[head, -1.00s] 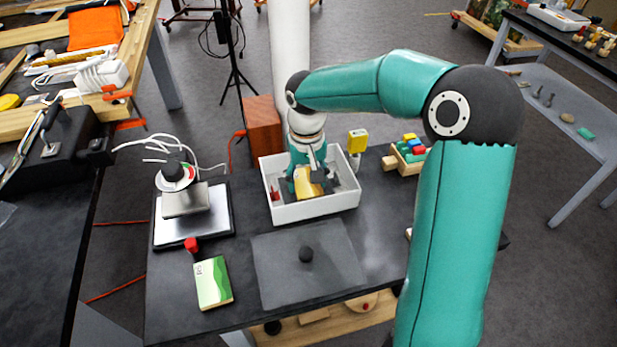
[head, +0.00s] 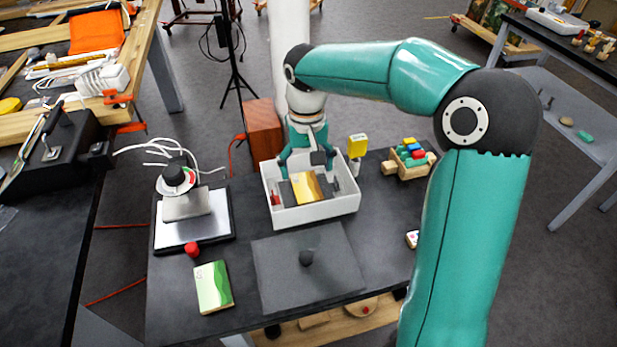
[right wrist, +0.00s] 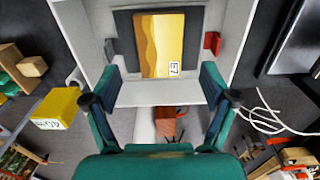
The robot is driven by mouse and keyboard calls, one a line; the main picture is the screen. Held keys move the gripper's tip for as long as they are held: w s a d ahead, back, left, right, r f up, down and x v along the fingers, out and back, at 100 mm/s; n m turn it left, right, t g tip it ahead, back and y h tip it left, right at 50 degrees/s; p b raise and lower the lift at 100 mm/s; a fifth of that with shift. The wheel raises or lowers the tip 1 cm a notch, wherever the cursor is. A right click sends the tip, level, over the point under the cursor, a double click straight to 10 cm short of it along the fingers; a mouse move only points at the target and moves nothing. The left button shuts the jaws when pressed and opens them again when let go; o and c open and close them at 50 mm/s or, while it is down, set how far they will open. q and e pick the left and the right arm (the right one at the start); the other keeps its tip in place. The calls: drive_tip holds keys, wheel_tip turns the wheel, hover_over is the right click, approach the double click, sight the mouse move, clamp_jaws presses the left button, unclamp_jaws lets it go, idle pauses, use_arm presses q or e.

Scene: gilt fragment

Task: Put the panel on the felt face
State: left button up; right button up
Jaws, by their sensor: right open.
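The gold-faced panel (head: 307,188) lies flat inside a white open box (head: 318,214) on the dark table. In the right wrist view the panel (right wrist: 158,45) rests on a dark grey pad (right wrist: 124,38), which looks like the felt face; the pad shows on both sides of it. A small tag with marks sits at one corner of the panel. My right gripper (head: 307,166) is open and empty above the box, its fingers apart from the panel. In the right wrist view its fingers (right wrist: 161,82) stand wide. My left gripper is not in view.
A red piece (right wrist: 211,42) sits inside the box by its wall. A dial device (head: 187,205) stands left, a yellow block (head: 357,145) and a block crate (head: 410,160) right. A green booklet (head: 213,287) lies front left.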

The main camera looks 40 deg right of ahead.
sight(306, 187)
wheel_tip(306, 187, up, 7)
drive_tip(key=shift+f, duration=0.2)
drive_tip(key=shift+r+p, duration=0.1)
drive_tip(key=shift+p, duration=0.25)
